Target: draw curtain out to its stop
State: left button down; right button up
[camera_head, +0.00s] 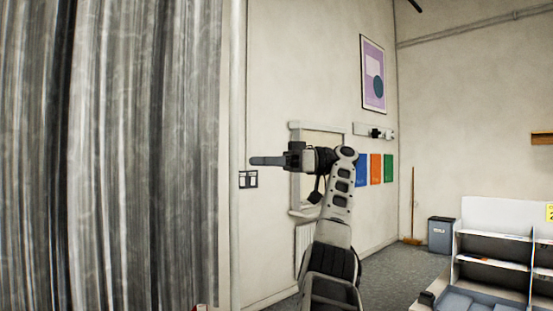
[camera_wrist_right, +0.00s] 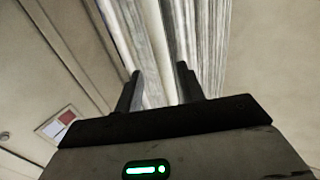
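The grey, streaked curtain (camera_head: 110,150) hangs in long vertical folds over the left part of the head view. Its right edge is near the pale vertical pole or wall edge. My right gripper (camera_head: 258,160) points left toward that edge, with a small gap between its tips and the curtain in the picture. In the right wrist view the two fingers (camera_wrist_right: 159,76) stand apart, and the curtain's folds (camera_wrist_right: 190,40) show beyond and between them. I see no cloth clamped, and the exact distance is unclear. My left gripper is out of view.
Behind my right arm are a wall window (camera_head: 303,190), a switch plate (camera_head: 248,179) and coloured panels (camera_head: 376,169). A grey bin (camera_head: 440,235), a broom (camera_head: 412,215) and a white shelf unit (camera_head: 495,245) stand at the right. Open carpet lies between.

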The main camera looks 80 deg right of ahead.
jog(key=v, duration=0.6)
dwell(0.5)
jog(key=shift+s, duration=0.1)
